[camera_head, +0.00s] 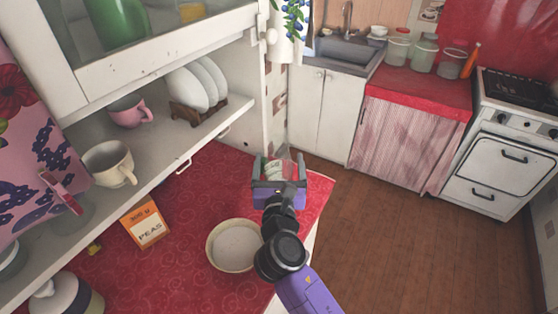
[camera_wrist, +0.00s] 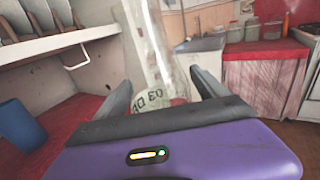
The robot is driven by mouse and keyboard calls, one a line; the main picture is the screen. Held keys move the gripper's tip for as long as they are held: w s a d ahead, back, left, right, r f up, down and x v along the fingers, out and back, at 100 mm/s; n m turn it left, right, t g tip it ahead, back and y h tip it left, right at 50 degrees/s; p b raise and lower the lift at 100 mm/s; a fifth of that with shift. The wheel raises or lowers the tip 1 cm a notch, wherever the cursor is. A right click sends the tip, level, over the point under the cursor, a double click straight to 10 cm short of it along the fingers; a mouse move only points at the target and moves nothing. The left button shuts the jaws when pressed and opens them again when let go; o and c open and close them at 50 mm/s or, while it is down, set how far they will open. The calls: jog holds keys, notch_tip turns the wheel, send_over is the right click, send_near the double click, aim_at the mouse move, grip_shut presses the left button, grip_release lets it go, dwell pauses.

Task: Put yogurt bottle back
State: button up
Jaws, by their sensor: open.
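The yogurt bottle is a clear, whitish bottle with dark printed characters; in the wrist view the bottle (camera_wrist: 152,65) stands between my two fingers, leaning a little in the picture, its top cut off by the frame. In the head view a small part of the bottle (camera_head: 274,171) shows between the fingers, near the back right end of the red counter (camera_head: 205,190). My gripper (camera_head: 279,166) is open around it, with a finger on either side; in the wrist view it also shows (camera_wrist: 162,92). I cannot tell whether the fingers touch it. The bottle's base is mostly hidden.
A cream bowl (camera_head: 234,245) and a peas box (camera_head: 146,222) stand on the counter, left of my arm. An open shelf (camera_head: 165,140) above holds cups and a plate rack (camera_head: 198,110). A blue cup (camera_wrist: 22,126) is left in the wrist view. Open floor lies right.

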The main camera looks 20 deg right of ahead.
jog(key=b+v, duration=0.1)
jog(key=v, duration=1)
jog(key=shift+s+a, duration=0.1)
jog(key=shift+s, duration=0.1)
